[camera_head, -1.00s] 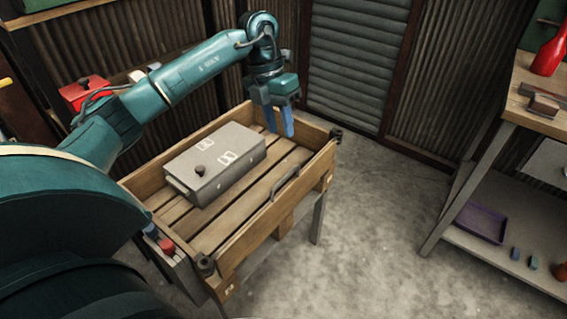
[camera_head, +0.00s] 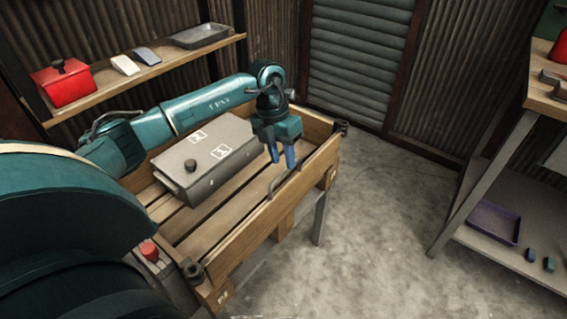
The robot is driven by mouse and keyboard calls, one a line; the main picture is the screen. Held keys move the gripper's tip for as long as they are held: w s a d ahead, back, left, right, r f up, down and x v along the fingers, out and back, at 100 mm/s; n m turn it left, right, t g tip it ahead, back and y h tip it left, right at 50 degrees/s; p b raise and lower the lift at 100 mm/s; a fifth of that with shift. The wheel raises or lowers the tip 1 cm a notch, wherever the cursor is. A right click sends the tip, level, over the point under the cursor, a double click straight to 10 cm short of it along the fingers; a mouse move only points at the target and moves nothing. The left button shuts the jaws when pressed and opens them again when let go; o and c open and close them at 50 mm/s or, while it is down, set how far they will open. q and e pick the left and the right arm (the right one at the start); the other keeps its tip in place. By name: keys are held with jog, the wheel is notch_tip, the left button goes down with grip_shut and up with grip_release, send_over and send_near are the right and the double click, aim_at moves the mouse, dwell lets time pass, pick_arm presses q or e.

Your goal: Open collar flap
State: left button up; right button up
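A wooden collar (camera_head: 237,256) forms a low-walled box on a stand. Its right-hand front side carries a dark bar handle (camera_head: 284,181) on the upper edge and looks upright; I take this side to be the flap. My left gripper (camera_head: 281,158) points down with its two blue fingers a little apart and nothing between them. It is just above and behind the handle in the picture; whether it touches cannot be told. A grey lidded case (camera_head: 205,165) with a dark knob lies on the slats inside the collar. My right gripper is not in view.
A red button (camera_head: 149,250) sits by the collar's left corner. A workbench with a purple tray (camera_head: 493,223) stands right. The concrete floor between is clear.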

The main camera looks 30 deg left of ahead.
pick_arm(q)
jog(key=shift+d+f, duration=0.2)
jog(key=shift+f, duration=1)
jog(key=shift+c, duration=0.5)
grip_shut()
